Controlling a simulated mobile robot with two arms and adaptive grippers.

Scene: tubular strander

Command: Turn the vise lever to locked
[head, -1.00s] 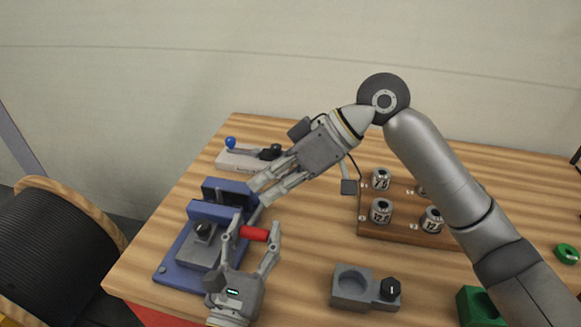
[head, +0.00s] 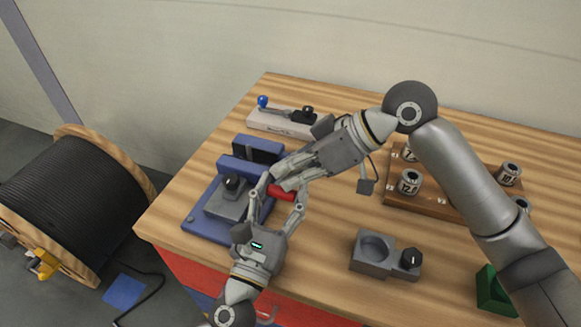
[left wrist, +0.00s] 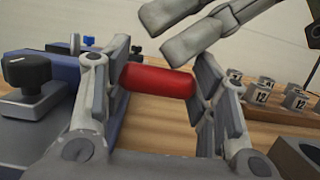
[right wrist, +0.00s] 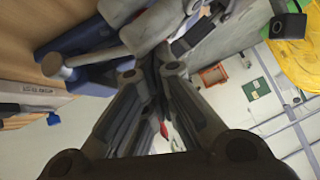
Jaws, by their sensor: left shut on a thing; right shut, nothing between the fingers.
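The blue vise (head: 194,221) stands at the table's left front, with a black knob (head: 232,183) on its grey block. The knob also shows in the left wrist view (left wrist: 27,72). I cannot clearly make out a lever on the vise. My left gripper (head: 283,190), right of the vise, is shut on a red cylinder (left wrist: 158,80), holding it across its fingers. My right gripper (head: 281,179) is shut and empty, its tips close above the red cylinder. Whether they touch it I cannot tell. In the right wrist view its fingers (right wrist: 160,70) are together.
A pale block (head: 270,124) with a blue-ball lever (head: 263,101) stands behind the vise. A wooden rack (head: 430,201) with several labelled grey pieces is at right. A grey holder (head: 370,260) and a green block (head: 493,294) are in front. A cable reel (head: 85,205) stands left.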

